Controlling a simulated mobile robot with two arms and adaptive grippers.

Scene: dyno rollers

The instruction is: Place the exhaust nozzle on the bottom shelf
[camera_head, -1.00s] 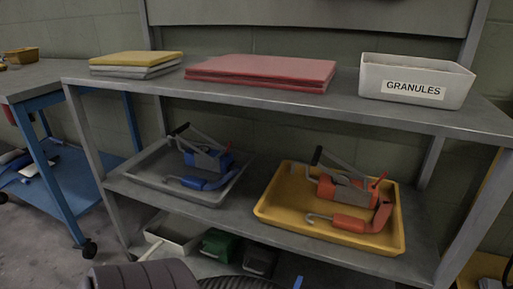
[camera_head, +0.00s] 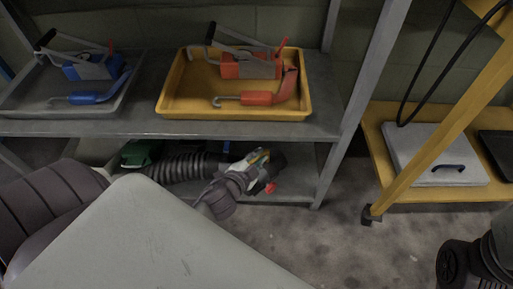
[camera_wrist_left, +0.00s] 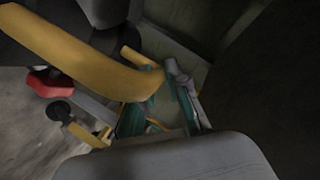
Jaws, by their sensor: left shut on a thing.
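The exhaust nozzle (camera_head: 272,160) is a dark piece on a black ribbed hose (camera_head: 185,166), with yellow and red parts beside it. My left gripper (camera_head: 243,172) is shut on it. It holds the nozzle low at the front of the bottom shelf (camera_head: 288,187), under the middle shelf's edge. I cannot tell whether the nozzle touches the shelf. The left wrist view shows a yellow curved bar (camera_wrist_left: 95,58) and a red part (camera_wrist_left: 50,84) close to the gripper. My right gripper's fingers do not show.
On the middle shelf stand a yellow tray (camera_head: 172,108) and a grey tray (camera_head: 20,108) with tools. A green box (camera_head: 138,153) sits on the bottom shelf's left. A shelf post (camera_head: 362,95) bounds the right. A yellow rack (camera_head: 380,150) and open floor lie beyond.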

